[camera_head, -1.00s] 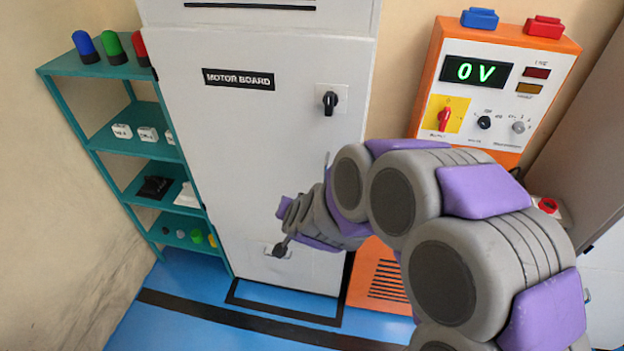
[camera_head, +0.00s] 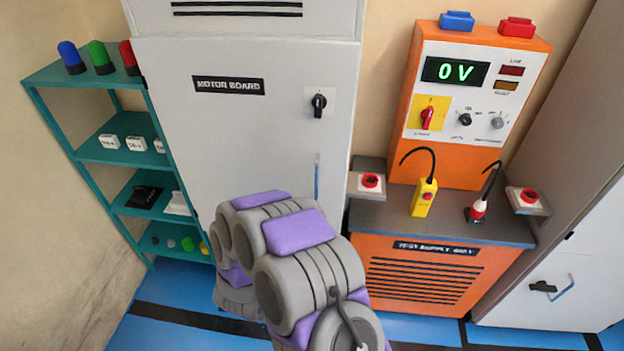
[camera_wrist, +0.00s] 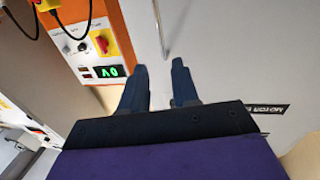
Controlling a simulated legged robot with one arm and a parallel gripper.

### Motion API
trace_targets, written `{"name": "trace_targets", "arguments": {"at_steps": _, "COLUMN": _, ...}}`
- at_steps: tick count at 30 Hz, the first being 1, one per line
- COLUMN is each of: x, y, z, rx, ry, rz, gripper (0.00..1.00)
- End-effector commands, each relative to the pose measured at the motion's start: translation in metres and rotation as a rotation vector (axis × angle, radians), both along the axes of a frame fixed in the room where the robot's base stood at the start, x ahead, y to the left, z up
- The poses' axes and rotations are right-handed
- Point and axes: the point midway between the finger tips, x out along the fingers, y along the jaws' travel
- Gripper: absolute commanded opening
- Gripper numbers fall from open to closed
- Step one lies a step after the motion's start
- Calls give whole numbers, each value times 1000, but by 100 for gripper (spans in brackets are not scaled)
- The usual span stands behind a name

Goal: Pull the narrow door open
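The tall, narrow light-grey door (camera_head: 250,140) of the MOTOR BOARD cabinet looks shut in the head view. Its thin vertical bar handle (camera_head: 317,178) is near the right edge, below a black rotary switch (camera_head: 319,103). In the wrist view the handle (camera_wrist: 161,30) stands just beyond my gripper (camera_wrist: 159,66), roughly in line with the gap between the fingertips. The two dark fingers are apart with nothing between them. Whether the handle's near end reaches the gap I cannot tell. In the head view my arm hides the gripper and the door's lower part.
An orange test supply panel (camera_head: 465,140) reading 0 V stands to the right, above an orange bench with a dark top (camera_head: 385,215) holding a yellow hand control (camera_head: 424,198). Teal shelves (camera_head: 115,155) stand left. Another cabinet (camera_head: 560,290) is far right. Blue floor shows in front.

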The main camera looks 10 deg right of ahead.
Motion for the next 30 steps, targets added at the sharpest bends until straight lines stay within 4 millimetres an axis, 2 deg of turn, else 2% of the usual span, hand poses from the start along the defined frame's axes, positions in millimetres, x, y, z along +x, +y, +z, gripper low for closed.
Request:
{"name": "trace_targets", "arguments": {"at_steps": 5, "x": 22, "y": -12, "z": 0, "rx": -1, "ry": 0, "rz": -1, "gripper": 30}}
{"name": "trace_targets", "arguments": {"at_steps": 21, "x": 110, "y": -60, "z": -1, "rx": 2, "ry": 0, "rz": -1, "gripper": 30}}
{"name": "trace_targets", "arguments": {"at_steps": 30, "x": 141, "y": -76, "z": -1, "rx": 2, "ry": 2, "rz": 1, "gripper": 30}}
